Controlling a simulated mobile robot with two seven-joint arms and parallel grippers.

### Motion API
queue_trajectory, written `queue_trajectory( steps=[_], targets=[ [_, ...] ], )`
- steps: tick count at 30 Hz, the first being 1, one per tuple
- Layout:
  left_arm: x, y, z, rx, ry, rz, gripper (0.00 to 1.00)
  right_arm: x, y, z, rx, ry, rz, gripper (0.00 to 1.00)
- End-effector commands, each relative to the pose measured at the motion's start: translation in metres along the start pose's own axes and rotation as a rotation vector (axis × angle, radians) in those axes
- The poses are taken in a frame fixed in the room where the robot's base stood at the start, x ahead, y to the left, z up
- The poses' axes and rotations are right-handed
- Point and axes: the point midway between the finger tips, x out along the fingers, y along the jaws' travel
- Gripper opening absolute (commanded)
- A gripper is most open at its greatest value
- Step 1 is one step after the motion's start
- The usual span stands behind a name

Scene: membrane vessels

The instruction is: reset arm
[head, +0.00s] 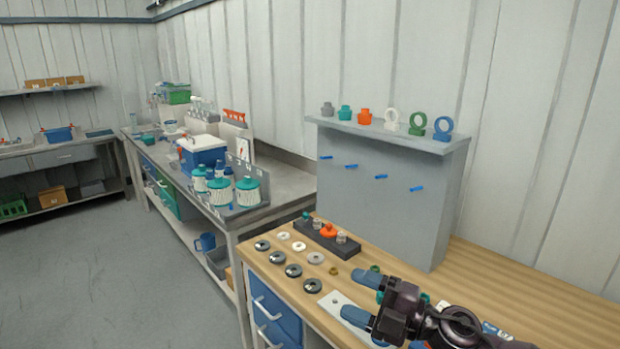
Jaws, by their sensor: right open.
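My right gripper (362,297) is at the lower right of the head view, above the front part of the wooden bench (480,278). Its two blue-tipped fingers are apart and point left, with nothing seen between them. A pale plate (338,303) lies on the bench just by the fingers. Part of the bench and some small parts behind the gripper are hidden. My left gripper is not in the picture.
A grey panel (375,190) with blue pegs stands on the bench, with coloured fittings (363,116) on top. A dark block (335,243) holds small fittings. Several discs (293,271) lie left. Vessels (220,190) and a cooler (203,153) stand on the grey bench. The floor (95,270) is clear.

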Motion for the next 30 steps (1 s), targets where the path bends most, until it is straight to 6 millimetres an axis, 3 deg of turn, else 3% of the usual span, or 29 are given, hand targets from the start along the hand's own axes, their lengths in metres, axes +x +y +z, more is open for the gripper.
queue_trajectory(
  steps=[5,8,14,17,21,27,30],
  targets=[
    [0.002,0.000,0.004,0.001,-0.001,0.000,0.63,-0.029,0.001,0.032,0.170,-0.260,0.254,0.66],
    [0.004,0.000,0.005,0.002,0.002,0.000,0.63,-0.056,-0.016,0.052,0.295,-0.434,0.341,0.66],
    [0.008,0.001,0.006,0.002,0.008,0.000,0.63,-0.128,-0.092,0.076,0.632,-0.784,0.415,0.66],
    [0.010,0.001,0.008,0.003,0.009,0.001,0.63,-0.164,-0.137,0.072,0.816,-0.914,0.434,0.66],
    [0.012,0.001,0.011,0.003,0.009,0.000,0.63,-0.209,-0.194,0.051,1.052,-1.041,0.485,0.66],
    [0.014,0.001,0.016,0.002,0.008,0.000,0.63,-0.264,-0.254,0.014,1.198,-1.180,0.544,0.66],
    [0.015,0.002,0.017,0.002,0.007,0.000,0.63,-0.281,-0.275,-0.003,1.234,-1.232,0.548,0.66]
  ],
)
